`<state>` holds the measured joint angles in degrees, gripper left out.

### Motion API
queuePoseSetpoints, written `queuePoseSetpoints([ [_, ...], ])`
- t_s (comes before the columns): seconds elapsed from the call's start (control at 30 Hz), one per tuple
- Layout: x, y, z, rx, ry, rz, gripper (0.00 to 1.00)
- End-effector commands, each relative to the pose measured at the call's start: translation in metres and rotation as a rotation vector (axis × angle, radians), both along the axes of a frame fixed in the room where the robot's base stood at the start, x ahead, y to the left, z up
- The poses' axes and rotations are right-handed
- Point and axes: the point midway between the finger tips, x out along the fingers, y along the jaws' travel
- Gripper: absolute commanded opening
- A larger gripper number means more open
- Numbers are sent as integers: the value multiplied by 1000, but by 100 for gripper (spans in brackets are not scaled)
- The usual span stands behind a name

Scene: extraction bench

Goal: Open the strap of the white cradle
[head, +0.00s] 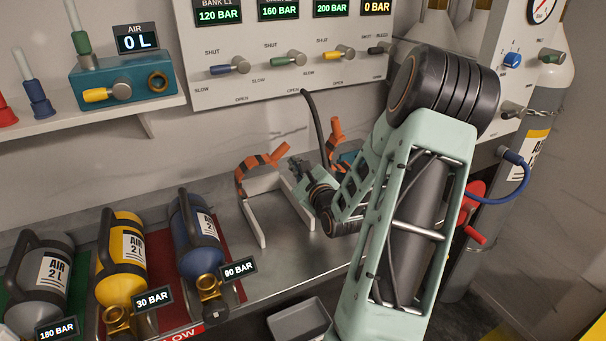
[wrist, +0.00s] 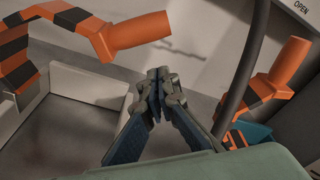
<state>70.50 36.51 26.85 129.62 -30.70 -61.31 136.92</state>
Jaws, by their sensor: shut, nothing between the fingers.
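The white cradle (head: 254,220) stands on the steel bench and looks empty. An orange-and-black striped strap (head: 246,173) curves up at its back left, its orange end standing free in the air. The cradle (wrist: 95,86) and this strap (wrist: 140,34) also show at the left of the wrist view. A second striped orange piece (head: 335,130) rises to the right; I cannot tell whether it belongs to the same cradle. My gripper (head: 296,164) is shut and empty, between the two orange pieces and touching neither as far as I can see. Its fingertips (wrist: 158,78) meet in the wrist view.
A dark hose (head: 315,120) hangs close behind my gripper. A teal object (wrist: 257,133) lies by the right orange piece. Grey, yellow and blue cylinders (head: 195,235) lie at the left. A valve panel (head: 290,75) is above. The bench between is clear.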

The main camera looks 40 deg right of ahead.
Motion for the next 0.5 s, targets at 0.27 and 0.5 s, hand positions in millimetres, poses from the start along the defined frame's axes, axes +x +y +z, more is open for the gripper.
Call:
queuePoseSetpoints([
  [0.27, -3, 18, 23, -3, 2, 0, 0],
  [0.5, -3, 20, 26, -2, 1, -1, 0],
])
